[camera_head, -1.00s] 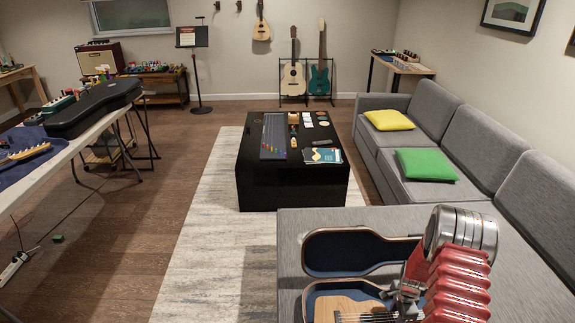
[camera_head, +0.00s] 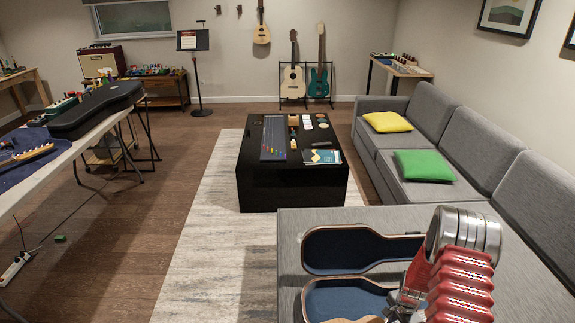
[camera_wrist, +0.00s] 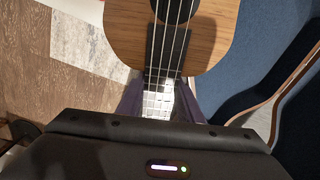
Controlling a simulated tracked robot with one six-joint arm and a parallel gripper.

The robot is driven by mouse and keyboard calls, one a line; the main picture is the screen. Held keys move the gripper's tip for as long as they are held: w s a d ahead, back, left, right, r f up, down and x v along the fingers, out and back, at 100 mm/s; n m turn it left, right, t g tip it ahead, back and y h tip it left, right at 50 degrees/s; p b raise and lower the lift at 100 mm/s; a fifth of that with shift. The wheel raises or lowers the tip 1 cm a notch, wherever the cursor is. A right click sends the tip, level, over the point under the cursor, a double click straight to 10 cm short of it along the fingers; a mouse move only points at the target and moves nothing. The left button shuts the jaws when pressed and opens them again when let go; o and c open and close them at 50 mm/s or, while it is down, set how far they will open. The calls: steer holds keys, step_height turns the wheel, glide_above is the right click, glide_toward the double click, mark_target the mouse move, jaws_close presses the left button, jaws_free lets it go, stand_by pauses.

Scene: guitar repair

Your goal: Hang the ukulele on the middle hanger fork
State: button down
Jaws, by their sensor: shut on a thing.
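The ukulele (camera_wrist: 205,30) has a tan wooden body and pale strings; in the wrist view my gripper (camera_wrist: 158,103) is shut on its neck just beyond the body. In the head view only a sliver of its body (camera_head: 357,320) shows at the bottom edge, in front of the case; my gripper (camera_head: 402,305) is partly hidden by my arm. On the far wall two small dark hanger forks are empty, one at left (camera_head: 218,9) and the middle one (camera_head: 239,9). A tan round-bodied instrument (camera_head: 261,33) hangs to their right.
An open blue-lined case (camera_head: 345,292) lies on the grey couch (camera_head: 290,235), its lining bare. A black low table (camera_head: 290,190) stands ahead on a pale rug. A music stand (camera_head: 201,75) and two guitars on a stand (camera_head: 305,78) are near the wall. Brown floor is open at left.

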steer(key=r+n, duration=0.1)
steer(key=a+r+n, duration=0.1)
steer(key=r, duration=0.1)
steer(key=s+a+r+n, duration=0.1)
steer(key=r+n, duration=0.1)
steer(key=shift+a, duration=0.1)
steer(key=w+a+r+n, duration=0.2)
steer(key=a+r, duration=0.4)
steer(key=r, duration=0.4)
steer(key=w+a+r+n, duration=0.1)
steer(key=a+r+n, duration=0.4)
steer(key=r, duration=0.5)
steer(key=w+a+r+n, duration=0.2)
steer(key=a+r+n, duration=0.1)
steer(key=a+r, duration=0.5)
step_height(320, 180, up, 3)
steer(key=shift+w+f+n, duration=0.1)
steer(key=shift+w+n, duration=0.2)
steer(key=shift+n, duration=0.1)
steer(key=shift+a+f, duration=0.1)
steer(key=s+f, duration=0.4)
steer(key=f, duration=1.1)
steer(key=shift+s, duration=0.1)
